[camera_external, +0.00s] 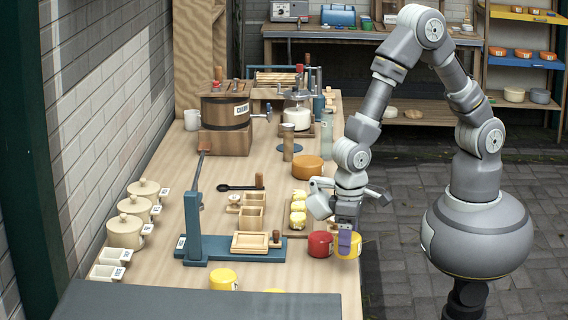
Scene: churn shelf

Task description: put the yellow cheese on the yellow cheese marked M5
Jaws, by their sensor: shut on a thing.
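A yellow cheese (355,246) is at the table's right edge, partly covered by a purple finger. My gripper (346,240) points down and is shut on this cheese. I cannot tell whether the cheese touches the table. A red cheese (319,244) stands just left of it. Another yellow cheese (222,278) stands at the front of the table with a small pale label whose text is too small to read. A further yellow top (275,291) barely shows behind the dark front edge. I cannot tell which cheese is marked M5.
A blue press frame (194,228) with a wooden tray (250,243) stands left of the red cheese. Several yellow-white pieces (298,207) lie on a board behind it. An orange wheel (307,167) is farther back. Lidded pots (125,231) line the left edge.

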